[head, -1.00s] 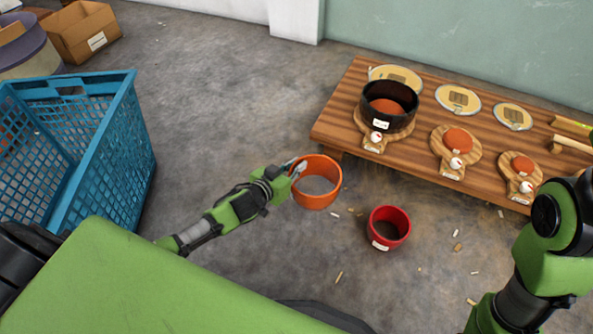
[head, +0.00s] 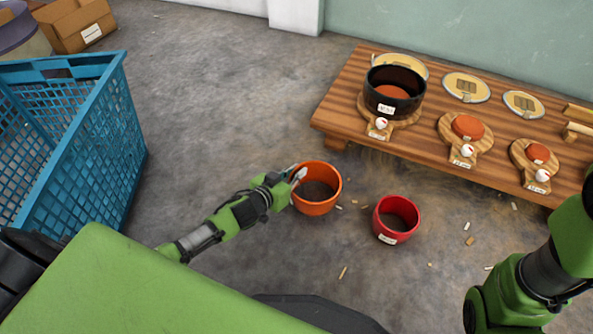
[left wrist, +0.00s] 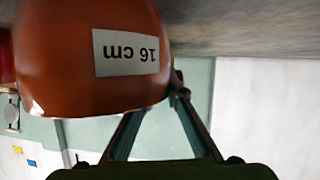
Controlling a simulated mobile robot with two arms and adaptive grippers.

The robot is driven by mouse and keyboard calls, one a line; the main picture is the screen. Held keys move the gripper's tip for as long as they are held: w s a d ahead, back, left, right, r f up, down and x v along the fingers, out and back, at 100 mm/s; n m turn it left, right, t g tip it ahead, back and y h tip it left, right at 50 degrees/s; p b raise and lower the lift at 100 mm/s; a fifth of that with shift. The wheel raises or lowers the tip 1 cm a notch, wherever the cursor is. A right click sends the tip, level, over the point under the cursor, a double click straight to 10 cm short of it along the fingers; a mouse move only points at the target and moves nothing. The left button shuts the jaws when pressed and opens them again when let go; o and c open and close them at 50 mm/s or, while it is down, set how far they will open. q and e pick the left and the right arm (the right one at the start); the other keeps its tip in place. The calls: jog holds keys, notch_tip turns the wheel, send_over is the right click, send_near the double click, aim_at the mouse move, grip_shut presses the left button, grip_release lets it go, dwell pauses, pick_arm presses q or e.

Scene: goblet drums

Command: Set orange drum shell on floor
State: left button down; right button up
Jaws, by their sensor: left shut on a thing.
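The orange drum shell (head: 317,200) is upright, open side up, near the middle of the head view. My left gripper (head: 296,174) is shut on its left rim. In the left wrist view the orange shell (left wrist: 60,60) appears upside down with a white "16 cm" label, close to the floor surface; whether it touches the floor I cannot tell. The left gripper's fingers (left wrist: 177,92) show at the shell's edge. My right arm shows at the right edge of the head view, but its gripper is out of frame.
A red drum shell (head: 397,220) stands on the floor just right of the orange one. A low wooden table (head: 345,112) holds a dark shell (head: 392,103), paddle-shaped boards and round skins. A blue crate (head: 95,150) stands at left. Small chips lie on the floor.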

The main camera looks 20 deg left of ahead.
pick_arm(q)
jog(key=shift+f+p, duration=0.3)
jog(key=shift+f, duration=0.15)
dwell(0.8)
jog(key=c, duration=2)
grip_release()
jog(key=v, duration=1.2)
